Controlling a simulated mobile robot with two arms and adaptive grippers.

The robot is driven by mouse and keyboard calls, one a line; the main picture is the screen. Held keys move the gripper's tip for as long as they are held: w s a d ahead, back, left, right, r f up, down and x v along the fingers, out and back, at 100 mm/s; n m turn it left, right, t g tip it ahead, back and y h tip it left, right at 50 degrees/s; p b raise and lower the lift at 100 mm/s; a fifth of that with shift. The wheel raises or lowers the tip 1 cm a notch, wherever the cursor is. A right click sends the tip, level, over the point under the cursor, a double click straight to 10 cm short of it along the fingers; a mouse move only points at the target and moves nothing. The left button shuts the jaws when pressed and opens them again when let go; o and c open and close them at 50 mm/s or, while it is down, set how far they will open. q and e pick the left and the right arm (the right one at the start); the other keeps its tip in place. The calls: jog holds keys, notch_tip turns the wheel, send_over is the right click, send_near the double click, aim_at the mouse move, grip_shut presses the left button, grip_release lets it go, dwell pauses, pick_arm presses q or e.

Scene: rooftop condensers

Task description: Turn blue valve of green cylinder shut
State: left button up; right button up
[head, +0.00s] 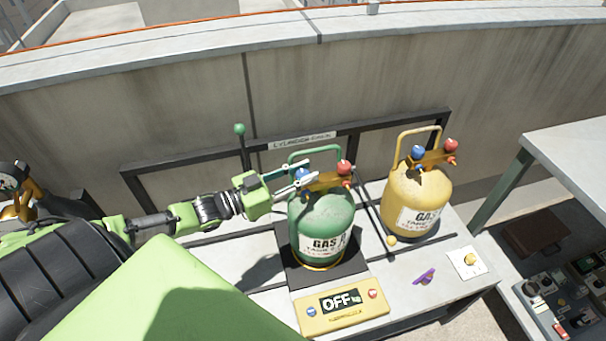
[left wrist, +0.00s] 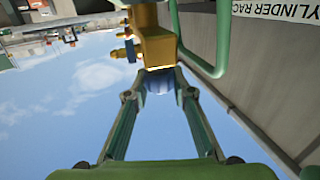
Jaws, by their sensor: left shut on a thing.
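The green cylinder (head: 320,222) stands upright on a black scale platform (head: 343,265), with a green handle, a brass manifold and a red valve (head: 344,168) on top. Its blue valve (head: 302,173) is on the left of the manifold, partly hidden by my fingers. My left gripper (head: 303,178) reaches in from the left and is shut on this blue valve. In the left wrist view the blue valve (left wrist: 160,84) sits between my fingertips, below the brass manifold (left wrist: 157,48). My right gripper is not in view.
A yellow cylinder (head: 417,200) with its own blue and red valves stands close on the right. A scale display (head: 341,303) reads OFF in front. A purple item (head: 424,277) lies on the bench. A rack frame and concrete wall stand behind; a control panel is at right.

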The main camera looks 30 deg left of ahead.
pick_arm(q)
jog(key=o, duration=1.1)
jog(key=shift+s+a, duration=0.25)
jog(key=shift+s, duration=0.3)
jog(key=v, duration=1)
jog(key=shift+s+a, duration=0.1)
jog(key=shift+s, duration=0.25)
